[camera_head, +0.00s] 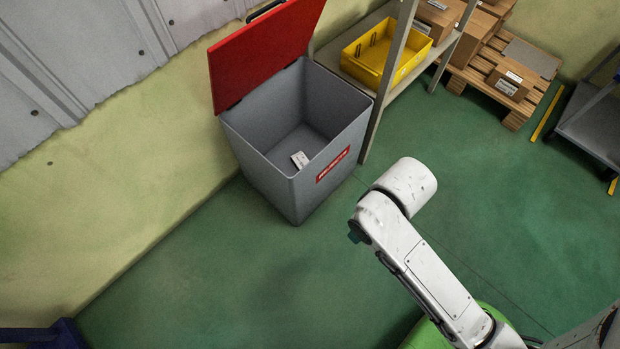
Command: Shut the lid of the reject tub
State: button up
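The reject tub (318,186) is a grey open-topped bin with a red label on its front, standing on the green floor by the wall. Its red lid (262,50) stands raised at the tub's back left edge, with a black handle (265,10) at its far end. A small pale item (299,159) lies inside the tub. My white arm comes in from the lower right, and its bent joint is in front of the tub to the right, apart from it in the picture. My gripper does not show.
A shelf post (388,84) stands close to the tub's right side, with a yellow crate (376,58) on the shelf. Boxes on a wooden pallet (516,119) and a grey cart (596,124) are farther right. The floor in front of the tub is clear.

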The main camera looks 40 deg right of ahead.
aim_at(239, 63)
jog(key=j+z, duration=0.15)
jog(key=z, duration=0.55)
jog(key=i+j+z, duration=0.2)
jog(key=j, duration=0.15)
jog(key=i+j+z, duration=0.15)
jog(key=j, duration=0.25)
jog(key=i+j+z, duration=0.2)
jog(key=j, duration=0.15)
jog(key=j+z, duration=0.15)
jog(key=j, duration=0.25)
jog(key=i+j, duration=0.1)
jog(key=j, duration=0.35)
jog(key=i+j, duration=0.1)
jog(key=j, duration=0.4)
